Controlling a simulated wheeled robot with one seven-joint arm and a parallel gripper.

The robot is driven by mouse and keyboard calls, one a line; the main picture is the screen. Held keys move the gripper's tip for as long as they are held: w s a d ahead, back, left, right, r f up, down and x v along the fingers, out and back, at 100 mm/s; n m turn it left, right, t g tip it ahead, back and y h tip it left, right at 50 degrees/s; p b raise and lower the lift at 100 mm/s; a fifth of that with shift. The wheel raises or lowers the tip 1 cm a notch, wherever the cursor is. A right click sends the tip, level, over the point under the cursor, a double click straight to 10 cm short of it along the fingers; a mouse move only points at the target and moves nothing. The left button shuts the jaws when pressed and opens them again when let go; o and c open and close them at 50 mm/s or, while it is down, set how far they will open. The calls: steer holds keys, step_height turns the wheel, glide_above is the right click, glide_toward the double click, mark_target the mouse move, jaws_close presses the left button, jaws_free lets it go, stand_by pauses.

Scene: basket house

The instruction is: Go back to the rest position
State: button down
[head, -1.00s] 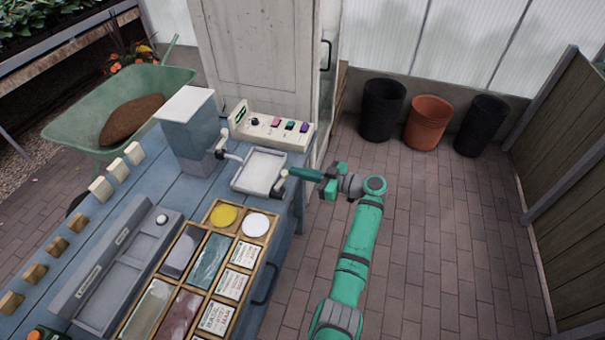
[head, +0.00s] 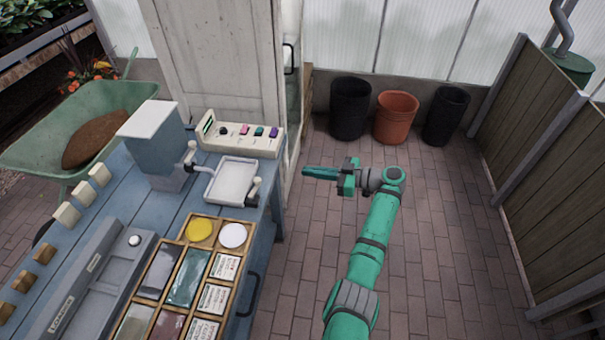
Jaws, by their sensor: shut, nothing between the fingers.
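My gripper (head: 322,173) is green and sits at the end of my green arm in the head view. Its fingers are shut and empty, pointing left toward the blue workbench (head: 269,226). It is over the brick floor, to the right of the bench edge and apart from it. The nearest thing on the bench is a white tray (head: 232,181) with lever handles at its sides, attached to a grey-blue machine (head: 158,150).
A control panel (head: 240,138) with coloured buttons stands behind the tray. A wooden sorting box (head: 216,268) and a grey long holder (head: 84,283) lie on the bench. Black and terracotta pots (head: 396,117) line the back wall. A wooden fence (head: 535,165) bounds the right. The brick floor between is clear.

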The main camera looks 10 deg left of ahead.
steer(key=shift+d, duration=0.45)
